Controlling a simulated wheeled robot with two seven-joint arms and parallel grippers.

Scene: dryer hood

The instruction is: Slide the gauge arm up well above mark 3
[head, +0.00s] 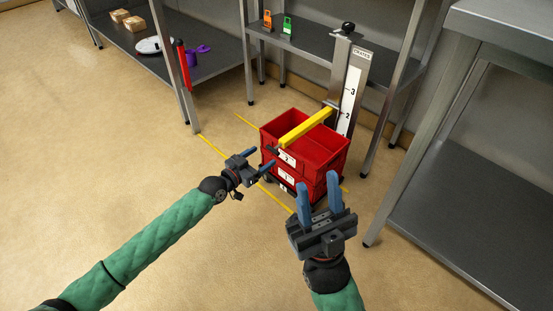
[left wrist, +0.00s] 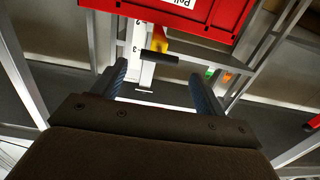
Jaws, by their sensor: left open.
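The gauge arm (head: 306,128) is a yellow bar reaching out from a grey post (head: 339,72) with a white scale marked 2 and 3. Its mount on the post sits near mark 2, below mark 3. My right gripper (head: 318,182) is open and empty in front of the crates.
A metal shelf (head: 305,38) with orange and green tags stands behind the post. A metal table (head: 430,200) is at right. Another shelf (head: 215,62) at upper left holds boxes, a plate and a purple item. The floor at left is clear.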

